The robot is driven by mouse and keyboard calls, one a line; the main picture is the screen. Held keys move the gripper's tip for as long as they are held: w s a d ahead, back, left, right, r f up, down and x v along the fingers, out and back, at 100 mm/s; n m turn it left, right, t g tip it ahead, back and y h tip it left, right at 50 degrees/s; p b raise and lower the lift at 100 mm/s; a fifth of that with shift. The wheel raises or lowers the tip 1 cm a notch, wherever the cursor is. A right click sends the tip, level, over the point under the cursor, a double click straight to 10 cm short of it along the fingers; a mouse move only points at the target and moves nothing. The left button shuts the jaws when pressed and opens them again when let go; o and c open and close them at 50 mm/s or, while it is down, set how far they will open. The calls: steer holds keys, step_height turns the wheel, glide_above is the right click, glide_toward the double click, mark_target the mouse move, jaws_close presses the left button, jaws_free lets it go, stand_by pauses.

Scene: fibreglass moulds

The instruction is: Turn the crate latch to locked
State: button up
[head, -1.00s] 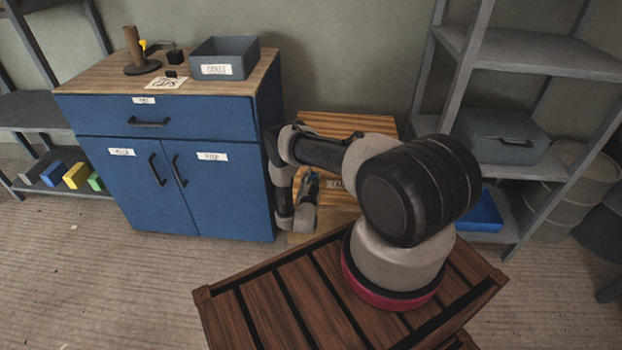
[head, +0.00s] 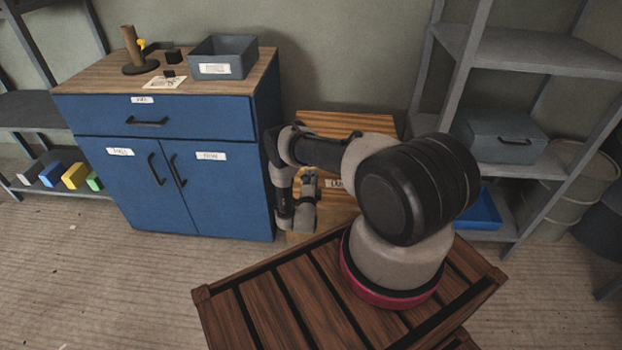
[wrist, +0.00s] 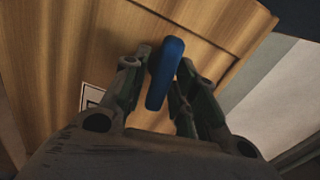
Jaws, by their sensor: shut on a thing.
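The crate (head: 345,124) is a light wooden box beside the blue cabinet in the head view, partly hidden by my arm. In the wrist view its wooden face (wrist: 70,45) fills much of the picture. The latch is a blue bar (wrist: 166,75), lying lengthwise between my fingers and slightly tilted from upright in that view. My gripper (wrist: 159,78) is shut on the latch, one finger on each side. In the head view my gripper (head: 308,186) is against the crate's front, and the latch cannot be made out there.
A blue cabinet (head: 170,175) stands close to the left of the crate. A grey shelf rack (head: 500,165) with a lidded grey box stands at the right. A white label (head: 335,183) is on the crate's front. Open floor lies at the front left.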

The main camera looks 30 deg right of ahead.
steer(key=shift+m, duration=0.7)
steer(key=shift+f, duration=0.1)
steer(key=o, duration=0.8)
steer(key=v, duration=1.2)
